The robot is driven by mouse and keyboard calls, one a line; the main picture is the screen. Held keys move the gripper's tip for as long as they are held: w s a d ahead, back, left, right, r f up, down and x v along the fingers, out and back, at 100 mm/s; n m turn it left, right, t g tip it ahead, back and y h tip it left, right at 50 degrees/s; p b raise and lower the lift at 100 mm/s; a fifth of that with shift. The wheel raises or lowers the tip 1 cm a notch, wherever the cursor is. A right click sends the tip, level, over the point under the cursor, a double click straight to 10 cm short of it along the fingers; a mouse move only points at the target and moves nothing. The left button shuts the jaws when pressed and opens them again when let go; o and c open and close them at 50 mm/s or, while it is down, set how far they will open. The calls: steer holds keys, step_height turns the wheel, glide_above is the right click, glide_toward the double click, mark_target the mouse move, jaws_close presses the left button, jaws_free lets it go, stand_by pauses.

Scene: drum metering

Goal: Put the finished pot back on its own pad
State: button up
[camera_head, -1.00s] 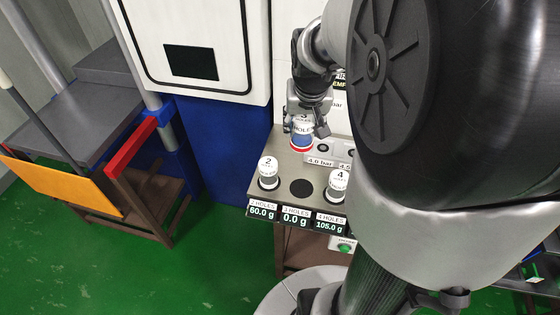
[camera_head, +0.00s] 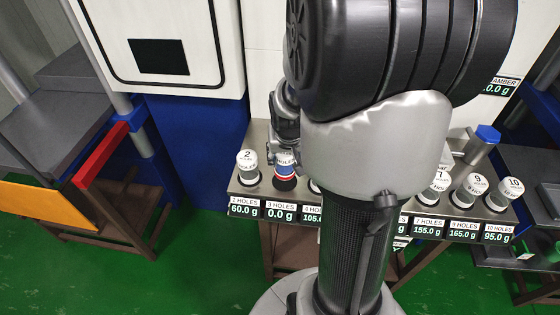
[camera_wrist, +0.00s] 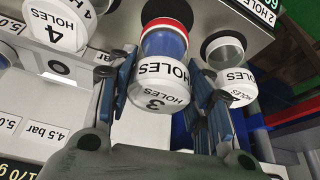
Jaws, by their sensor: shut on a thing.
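The pot marked 3 HOLES (camera_head: 285,167), clear with blue contents, a red band and a white lid, is held upright in my gripper (camera_head: 284,152). In the wrist view, both fingers of my gripper (camera_wrist: 165,85) close around this pot (camera_wrist: 163,65). Its black round pad (camera_head: 285,183) shows just under the pot, and part of the pad also shows in the wrist view (camera_wrist: 168,10). The pot seems slightly above the pad; contact is not clear. The 3 HOLES display (camera_head: 281,215) reads 0.0 g.
The 2 HOLES pot (camera_head: 248,168) stands close on the left, reading 60.0 g. The 4 HOLES pot (camera_wrist: 62,22) stands on the other side, mostly hidden by my arm in the head view. Pots 9 (camera_head: 469,190) and 10 (camera_head: 504,193) stand farther right.

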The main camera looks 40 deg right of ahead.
mark_target(285, 164)
steer(key=shift+f+b, duration=0.55)
steer(key=shift+f, duration=1.15)
steer(key=shift+f, duration=0.25)
steer(key=o, duration=1.3)
steer(key=shift+c, duration=0.2)
steer(key=shift+r, duration=0.15)
steer(key=shift+r, duration=0.25)
steer(key=p+v, duration=0.4)
steer(key=v, duration=0.7)
steer(key=shift+s+r, duration=0.2)
steer(key=shift+r, duration=0.1)
steer(key=shift+a, duration=0.1)
